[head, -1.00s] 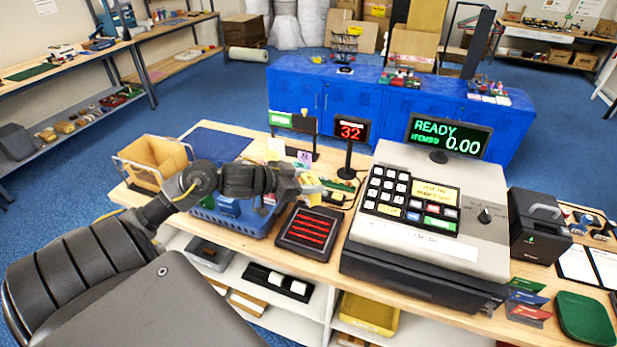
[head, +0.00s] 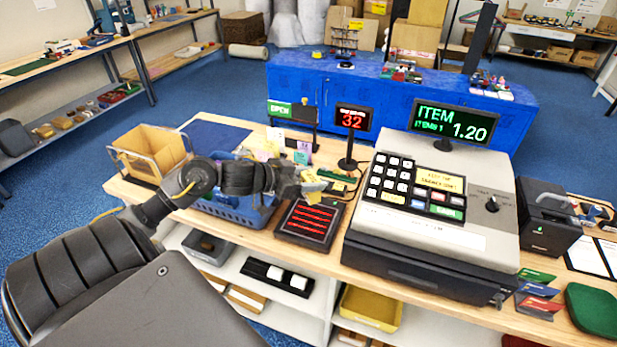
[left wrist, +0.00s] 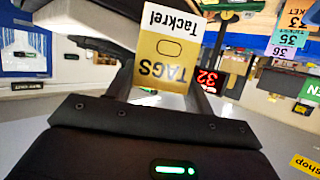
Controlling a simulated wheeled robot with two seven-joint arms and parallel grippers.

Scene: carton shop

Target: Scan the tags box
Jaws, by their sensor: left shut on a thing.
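The tags box (left wrist: 165,60), yellow and white with "TAGS" and "Tackrel" printed on it, shows upside down in the left wrist view between my gripper's fingers. My left gripper (head: 308,184) is shut on it and holds it just above the scanner (head: 308,224), a dark pad with glowing red lines. In the head view the box (head: 318,186) is small and partly hidden by the gripper. The register display (head: 455,122) reads "ITEM", "ITEMS 1" and 1.20. My right gripper is not in view.
A blue basket (head: 238,212) stands left of the scanner, partly behind my arm. The cash register (head: 430,225) stands close on its right. A small sign (head: 352,118) showing 32 stands behind. A wooden bin (head: 150,148) is at the counter's left end.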

